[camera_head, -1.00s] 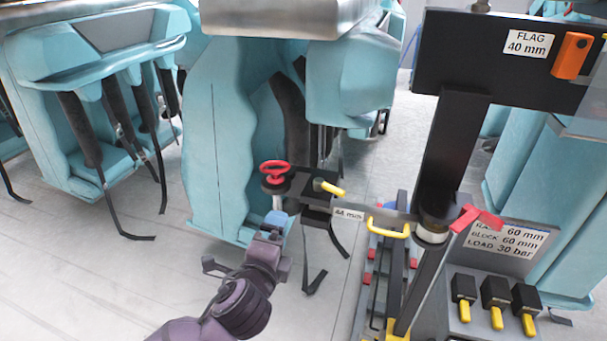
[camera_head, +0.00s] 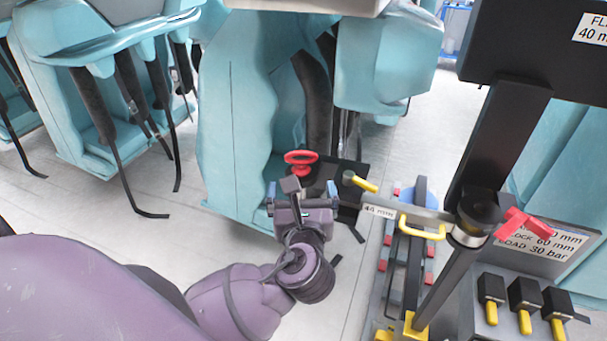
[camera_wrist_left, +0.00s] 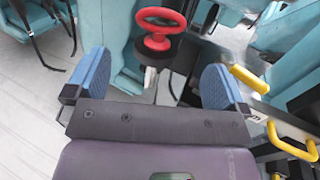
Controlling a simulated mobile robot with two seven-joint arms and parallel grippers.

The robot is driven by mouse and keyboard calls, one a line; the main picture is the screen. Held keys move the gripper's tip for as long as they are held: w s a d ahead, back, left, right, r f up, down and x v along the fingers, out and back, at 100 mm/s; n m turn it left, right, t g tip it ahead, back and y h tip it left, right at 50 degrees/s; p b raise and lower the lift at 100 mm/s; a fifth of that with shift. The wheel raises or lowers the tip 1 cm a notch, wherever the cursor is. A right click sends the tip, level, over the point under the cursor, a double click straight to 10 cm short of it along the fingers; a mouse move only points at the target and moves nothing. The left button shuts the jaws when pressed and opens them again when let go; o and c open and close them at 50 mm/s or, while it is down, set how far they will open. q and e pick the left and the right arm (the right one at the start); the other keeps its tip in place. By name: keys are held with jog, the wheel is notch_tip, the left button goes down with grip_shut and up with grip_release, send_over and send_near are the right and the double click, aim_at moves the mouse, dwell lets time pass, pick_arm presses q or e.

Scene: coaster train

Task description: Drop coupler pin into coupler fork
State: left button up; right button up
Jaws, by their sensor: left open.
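The coupler pin, as far as I can tell, is the piece with a red ring handle (camera_head: 300,157) over a black disc. In the left wrist view its red handle (camera_wrist_left: 160,28) stands upright at top centre, with a pale metal shaft below the disc. My left gripper (camera_head: 301,189) is open, its blue-padded fingers spread just in front of the pin. In the left wrist view the fingers (camera_wrist_left: 155,82) lie either side of the shaft's line, with no visible contact. The shaft's lower end is hidden. I cannot clearly identify the coupler fork. My right gripper is out of view.
A bar labelled 44 mm (camera_head: 380,211) with a yellow-tipped lever (camera_head: 360,183) and a yellow handle (camera_head: 422,228) lies right of the pin. Turquoise seats (camera_head: 240,120) stand close behind.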

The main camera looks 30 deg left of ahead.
aim_at(301, 161)
pick_arm(q)
jog(key=x, duration=0.5)
jog(key=shift+x, duration=2.7)
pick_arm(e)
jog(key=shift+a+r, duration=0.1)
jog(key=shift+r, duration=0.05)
pick_arm(q)
jog(key=c, duration=1.1)
jog(key=shift+o, duration=0.2)
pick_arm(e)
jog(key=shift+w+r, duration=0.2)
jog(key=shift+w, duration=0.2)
pick_arm(q)
jog(key=shift+r, duration=0.1)
